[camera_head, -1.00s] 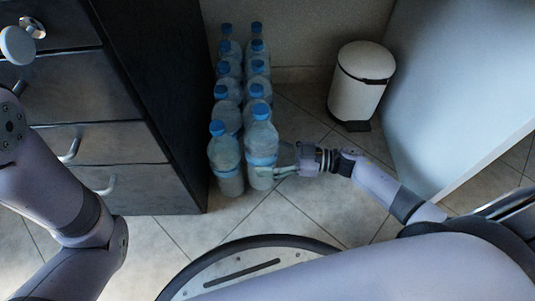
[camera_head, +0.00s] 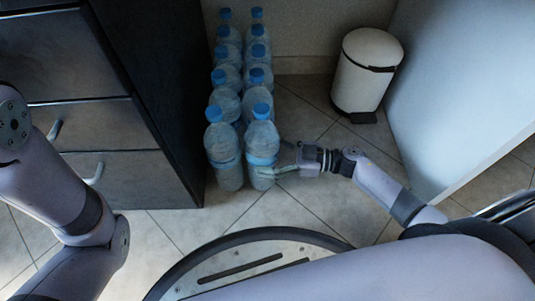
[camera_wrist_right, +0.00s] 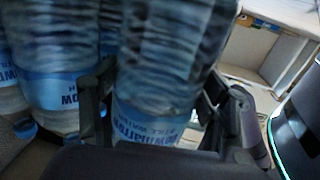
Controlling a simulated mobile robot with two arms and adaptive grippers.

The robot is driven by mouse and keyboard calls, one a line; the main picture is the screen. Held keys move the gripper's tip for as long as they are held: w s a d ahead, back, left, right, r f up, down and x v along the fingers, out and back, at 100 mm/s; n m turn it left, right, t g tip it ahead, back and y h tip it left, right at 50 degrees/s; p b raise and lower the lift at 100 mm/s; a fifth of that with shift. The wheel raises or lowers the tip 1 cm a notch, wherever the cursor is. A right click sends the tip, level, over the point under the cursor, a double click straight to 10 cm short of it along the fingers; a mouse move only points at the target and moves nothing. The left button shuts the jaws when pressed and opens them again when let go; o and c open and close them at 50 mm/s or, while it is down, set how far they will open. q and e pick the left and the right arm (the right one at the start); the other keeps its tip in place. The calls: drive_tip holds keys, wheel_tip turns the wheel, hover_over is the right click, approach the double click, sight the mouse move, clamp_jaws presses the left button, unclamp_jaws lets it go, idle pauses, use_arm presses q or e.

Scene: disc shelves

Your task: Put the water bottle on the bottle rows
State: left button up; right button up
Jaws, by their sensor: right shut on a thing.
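The water bottle (camera_head: 262,137) is clear with a blue cap and blue label. It stands upright at the front of the right-hand row, beside the front bottle of the left-hand row. My right gripper (camera_head: 279,171) reaches it from the right and is shut on its lower part. In the right wrist view the fingers (camera_wrist_right: 160,105) lie on both sides of the held bottle (camera_wrist_right: 155,75). The bottle rows (camera_head: 223,143) are two lines of similar upright bottles running back to the wall. My left arm shows at the left, but its gripper is out of view.
A dark drawer cabinet (camera_head: 150,110) stands close on the left of the rows. A white bin (camera_head: 362,80) stands at the back right, near a pale panel (camera_head: 465,80). Tiled floor is free between the rows and the bin.

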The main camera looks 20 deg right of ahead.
drive_tip(key=shift+r, duration=0.1)
drive_tip(key=o, duration=1.9)
drive_tip(key=shift+f, duration=0.2)
drive_tip(key=shift+o, duration=0.2)
drive_tip(key=p+v, duration=0.4)
drive_tip(key=v, duration=0.8)
drive_tip(key=shift+r+p, duration=0.25)
drive_tip(key=shift+p, duration=0.15)
